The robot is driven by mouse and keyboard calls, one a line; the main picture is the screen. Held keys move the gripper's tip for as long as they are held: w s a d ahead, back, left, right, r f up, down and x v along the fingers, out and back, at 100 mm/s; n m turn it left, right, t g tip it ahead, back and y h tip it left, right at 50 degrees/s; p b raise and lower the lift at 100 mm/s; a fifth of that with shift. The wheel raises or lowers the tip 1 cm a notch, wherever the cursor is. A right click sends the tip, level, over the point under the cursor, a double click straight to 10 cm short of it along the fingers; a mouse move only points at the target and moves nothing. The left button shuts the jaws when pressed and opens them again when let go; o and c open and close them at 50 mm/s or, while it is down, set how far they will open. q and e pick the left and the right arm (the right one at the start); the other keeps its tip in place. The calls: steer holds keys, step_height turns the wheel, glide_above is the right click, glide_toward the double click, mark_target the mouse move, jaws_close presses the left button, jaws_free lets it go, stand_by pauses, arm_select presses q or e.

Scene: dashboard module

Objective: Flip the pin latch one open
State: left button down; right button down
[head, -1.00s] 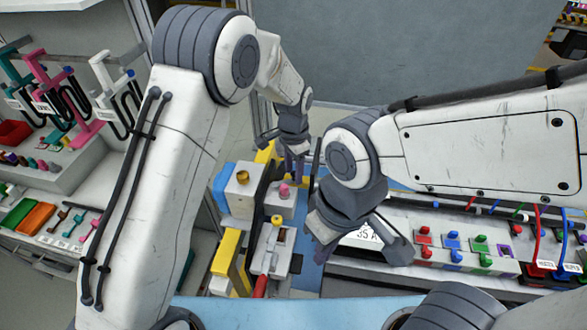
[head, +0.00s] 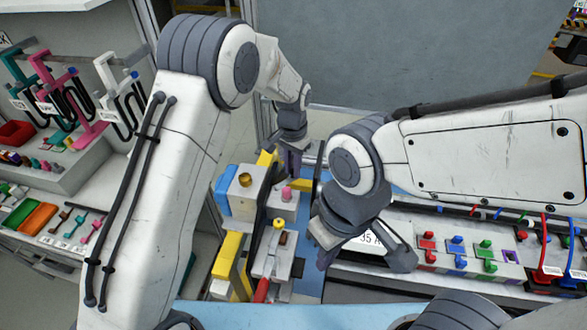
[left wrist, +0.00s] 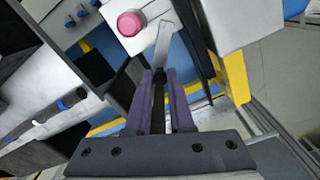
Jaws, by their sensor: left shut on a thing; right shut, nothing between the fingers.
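The dashboard fixture carries a light grey block (head: 284,206) with a pink knob (head: 286,193) on top. In the left wrist view, the pink knob (left wrist: 130,22) sits beside a thin grey lever (left wrist: 164,42) with a dark end, apparently part of a latch. My left gripper (left wrist: 158,85) is shut on the lever's dark end. In the head view, my left gripper (head: 292,162) is behind the pink-knob block, its tips partly hidden. My right gripper (head: 323,258) is shut and empty, right of the fixture; which latch is number one I cannot tell.
Nearby on the fixture are a brass knob (head: 244,179), a yellow knob (head: 278,223), a yellow bracket (head: 228,256) and a red handle (head: 262,290). A panel with coloured switches (head: 457,251) lies to the right. Shelves with tools and bins (head: 35,217) stand at the left.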

arm_select(q)
steer(key=shift+r, duration=0.1)
steer(key=c, duration=0.8)
jaws_free()
steer(key=shift+w+r, duration=0.1)
steer(key=shift+r, duration=0.15)
step_height(320, 180, up, 10)
steer(key=b, duration=0.3)
